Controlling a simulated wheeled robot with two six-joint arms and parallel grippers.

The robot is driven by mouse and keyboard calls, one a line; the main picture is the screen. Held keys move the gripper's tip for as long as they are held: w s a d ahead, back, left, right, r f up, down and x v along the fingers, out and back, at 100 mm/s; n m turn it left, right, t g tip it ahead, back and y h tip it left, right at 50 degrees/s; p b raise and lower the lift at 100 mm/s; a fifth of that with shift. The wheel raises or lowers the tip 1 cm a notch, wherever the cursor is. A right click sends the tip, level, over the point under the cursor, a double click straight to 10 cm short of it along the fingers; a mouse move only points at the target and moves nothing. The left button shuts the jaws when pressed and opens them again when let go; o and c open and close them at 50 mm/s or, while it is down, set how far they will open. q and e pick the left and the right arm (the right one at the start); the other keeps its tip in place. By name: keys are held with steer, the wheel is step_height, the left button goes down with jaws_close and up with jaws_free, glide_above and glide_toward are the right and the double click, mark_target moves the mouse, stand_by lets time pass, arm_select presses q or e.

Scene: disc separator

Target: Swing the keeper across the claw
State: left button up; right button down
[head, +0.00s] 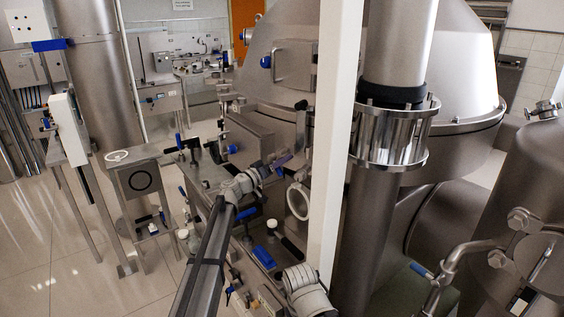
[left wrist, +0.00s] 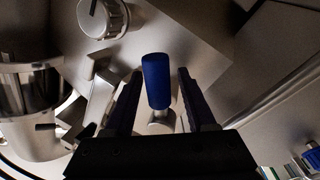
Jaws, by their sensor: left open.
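My left gripper (head: 281,163) is at the front of the large steel housing in the head view, its fingers pointing right. In the left wrist view the left gripper (left wrist: 159,73) is open, with one dark finger on each side of an upright blue grip (left wrist: 156,82) on a short metal stem. A gap shows between the grip and each finger. The grip may be the keeper's handle; I cannot tell for certain. A metal bracket (left wrist: 97,92) stands just left of the fingers and may belong to the claw. In the head view the grip is not clearly visible.
A round metal knob (left wrist: 104,17) sits up and left in the wrist view. In the head view a white post (head: 338,130) and a steel column (head: 380,215) stand right of the gripper. A steel bench (head: 205,172) with blue-handled fittings lies left and below.

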arm_select(q)
steer(key=v, duration=0.7)
steer(key=shift+s+a+b, duration=0.3)
steer(key=shift+b, duration=0.15)
arm_select(e)
steer(key=shift+f, duration=0.45)
arm_select(q)
steer(key=shift+c, duration=0.4)
